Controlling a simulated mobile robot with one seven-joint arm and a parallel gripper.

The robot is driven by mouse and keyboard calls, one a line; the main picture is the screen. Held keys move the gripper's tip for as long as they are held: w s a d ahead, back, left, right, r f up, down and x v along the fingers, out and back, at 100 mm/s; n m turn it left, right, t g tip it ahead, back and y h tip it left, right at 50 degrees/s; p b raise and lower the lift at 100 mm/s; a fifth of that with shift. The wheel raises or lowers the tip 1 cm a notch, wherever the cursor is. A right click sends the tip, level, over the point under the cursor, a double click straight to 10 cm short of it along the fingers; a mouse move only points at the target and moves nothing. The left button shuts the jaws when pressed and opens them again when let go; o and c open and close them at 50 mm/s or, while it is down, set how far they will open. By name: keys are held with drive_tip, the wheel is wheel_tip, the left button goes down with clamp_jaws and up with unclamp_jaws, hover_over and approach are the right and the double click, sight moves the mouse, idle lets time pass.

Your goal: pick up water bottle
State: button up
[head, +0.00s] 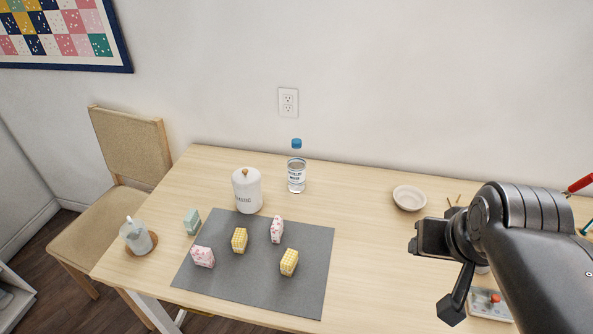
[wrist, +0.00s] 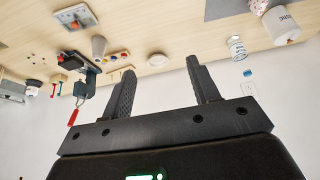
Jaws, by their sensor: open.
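The water bottle (head: 296,170) is clear with a blue cap and a white label. It stands upright near the back edge of the wooden table, just right of a white canister. In the wrist view, which looks upside down, the bottle (wrist: 236,46) shows at the upper right, beyond the right finger. My gripper (wrist: 160,80) is open, with nothing between its fingers. In the head view my arm is at the right, well apart from the bottle; the fingertips are hard to make out there.
The white canister (head: 247,190) stands close left of the bottle. A grey mat (head: 240,285) holds several small patterned blocks. A shallow bowl (head: 409,197) sits to the right. The wall (head: 400,90) is close behind the table (head: 350,230). The table between bottle and bowl is clear.

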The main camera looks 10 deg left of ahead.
drive_tip(key=w+a+r, duration=0.2)
drive_tip(key=w, duration=0.5)
drive_tip(key=w+a+r, duration=0.2)
drive_tip(key=w+a, duration=0.1)
drive_tip(key=w, duration=0.4)
drive_tip(key=n+y, duration=0.1)
drive_tip(key=n, duration=0.1)
hover_over(297, 142)
drive_tip(key=s+d, duration=0.1)
drive_tip(key=s, duration=0.3)
wheel_tip(297, 142, down, 12)
drive_tip(key=shift+t, duration=0.4)
drive_tip(key=x, duration=0.5)
drive_tip(key=shift+s+f, duration=0.15)
drive_tip(key=shift+a+x, duration=0.1)
drive_tip(key=shift+x, duration=1.2)
drive_tip(key=shift+a+x, duration=0.15)
drive_tip(key=shift+x, duration=1.1)
drive_tip(key=shift+s+f, duration=0.1)
drive_tip(key=shift+s, duration=0.05)
clamp_jaws()
